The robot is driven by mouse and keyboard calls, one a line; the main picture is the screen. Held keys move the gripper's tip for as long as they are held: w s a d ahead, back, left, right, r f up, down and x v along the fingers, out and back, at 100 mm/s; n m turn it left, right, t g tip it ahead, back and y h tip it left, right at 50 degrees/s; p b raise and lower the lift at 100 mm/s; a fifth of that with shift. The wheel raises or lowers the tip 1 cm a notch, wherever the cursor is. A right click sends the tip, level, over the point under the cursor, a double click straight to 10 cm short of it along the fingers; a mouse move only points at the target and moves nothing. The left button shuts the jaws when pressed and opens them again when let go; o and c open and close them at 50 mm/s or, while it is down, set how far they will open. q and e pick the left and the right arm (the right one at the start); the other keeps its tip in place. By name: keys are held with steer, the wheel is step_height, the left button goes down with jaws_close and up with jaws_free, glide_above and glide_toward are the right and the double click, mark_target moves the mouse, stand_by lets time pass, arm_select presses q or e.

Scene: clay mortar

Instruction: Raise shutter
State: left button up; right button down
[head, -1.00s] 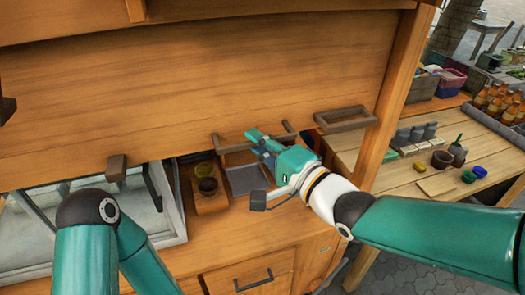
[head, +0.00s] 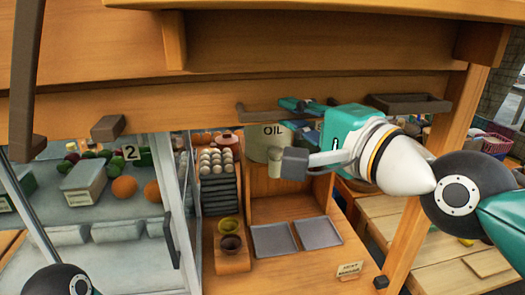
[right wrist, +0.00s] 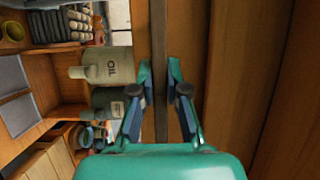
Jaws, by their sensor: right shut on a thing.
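The shutter (head: 200,108) is a wide wooden panel. Its lower edge hangs above the stall opening, so the shelves behind it show. A dark handle bar (head: 246,116) sits on its lower part. My right gripper (head: 292,104) is at this handle. In the right wrist view the dark bar (right wrist: 160,115) runs between the two fingers of the right gripper (right wrist: 160,75), which are shut on it. My left gripper is out of view; only part of my left arm shows at the bottom left.
Inside the opening are an OIL container (head: 264,140), a stack of eggs (head: 217,160), two grey trays (head: 272,240) and small bowls (head: 231,243). A glass case with produce (head: 124,188) stands at left. A wooden post (head: 440,160) stands close to my right arm.

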steer(key=shift+d+r, duration=0.25)
steer(key=shift+r, duration=0.35)
steer(key=shift+a+r, duration=0.1)
steer(key=shift+r, duration=0.2)
steer(key=c, duration=1.2)
jaws_free()
steer(key=shift+o, duration=0.2)
steer(key=shift+f, duration=0.15)
steer(key=shift+s, duration=0.1)
steer(key=v, duration=1.1)
steer(key=shift+s+d, duration=0.25)
steer(key=shift+f, duration=0.1)
